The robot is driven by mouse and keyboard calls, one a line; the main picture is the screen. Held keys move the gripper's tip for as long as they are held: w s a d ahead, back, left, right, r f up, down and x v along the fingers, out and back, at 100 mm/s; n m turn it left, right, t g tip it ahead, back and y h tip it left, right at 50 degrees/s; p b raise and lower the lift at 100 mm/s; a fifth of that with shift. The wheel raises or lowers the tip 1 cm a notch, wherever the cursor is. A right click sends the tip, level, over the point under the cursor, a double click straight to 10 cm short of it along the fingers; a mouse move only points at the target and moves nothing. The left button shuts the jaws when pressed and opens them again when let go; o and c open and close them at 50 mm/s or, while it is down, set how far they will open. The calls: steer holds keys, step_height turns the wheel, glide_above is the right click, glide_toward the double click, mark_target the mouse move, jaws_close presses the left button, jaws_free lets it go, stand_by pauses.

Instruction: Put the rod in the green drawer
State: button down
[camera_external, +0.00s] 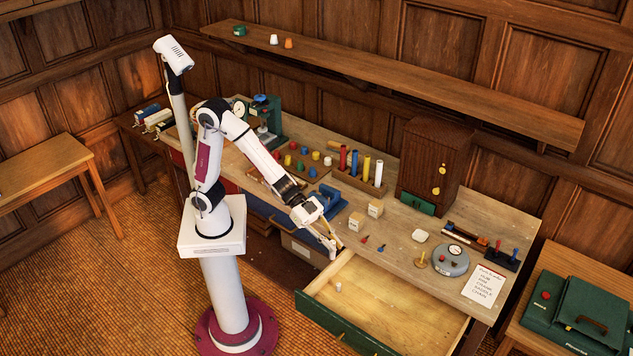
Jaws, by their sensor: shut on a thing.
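The green drawer (345,325) is pulled well out from under the right part of the bench. Its pale wooden inside is open to view, and a small whitish cylinder (338,287) stands in it near the left side. My gripper (331,248) points down beside the bench's front edge, at the drawer's back left corner. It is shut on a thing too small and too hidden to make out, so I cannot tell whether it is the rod. A rack (357,180) on the bench holds upright red, blue, yellow and white rods (366,168).
Two pale blocks (357,221) and small pegs (381,247) lie on the bench behind the drawer. A round grey device (450,261), a paper note (484,286) and a dark wooden cabinet (433,165) are farther right. Most of the drawer floor is clear.

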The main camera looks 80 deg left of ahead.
step_height(320, 180, down, 21)
steer(key=shift+s+d, duration=0.2)
steer(key=shift+d, duration=0.05)
stand_by(0.5)
stand_by(0.4)
steer(key=shift+f, duration=2.85)
steer(key=shift+f, duration=2.05)
steer(key=shift+f, duration=0.45)
